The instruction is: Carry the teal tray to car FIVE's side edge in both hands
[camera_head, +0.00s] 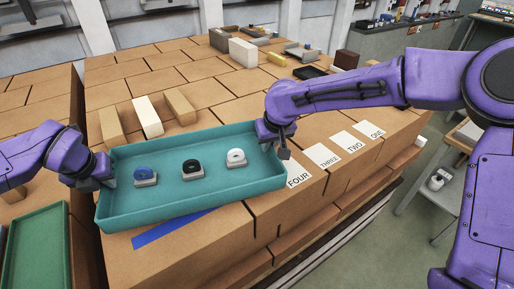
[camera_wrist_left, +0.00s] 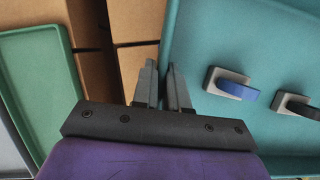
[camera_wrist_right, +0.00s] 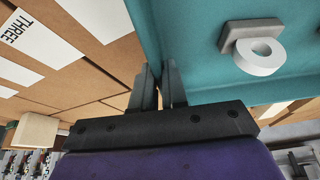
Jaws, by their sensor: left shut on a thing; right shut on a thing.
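The teal tray (camera_head: 215,193) is held between my two grippers over the cardboard boxes, near their front edge. It carries three small grey blocks with rings: a blue one (camera_head: 145,175), a black one (camera_head: 192,168) and a white one (camera_head: 236,158). My left gripper (camera_head: 108,178) is shut on the tray's left wall; the wall shows between its fingers in the left wrist view (camera_wrist_left: 163,85). My right gripper (camera_head: 279,145) is shut on the tray's right wall, also seen in the right wrist view (camera_wrist_right: 158,85). No label reading FIVE is visible; a blue strip (camera_head: 172,228) shows below the tray.
Labels FOUR (camera_head: 298,174), THREE (camera_head: 323,156), TWO (camera_head: 350,141) and ONE (camera_head: 369,129) line the right edge. A white block (camera_head: 148,116) and tan blocks (camera_head: 180,106) lie behind the tray. A green tray (camera_head: 36,250) is at lower left.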

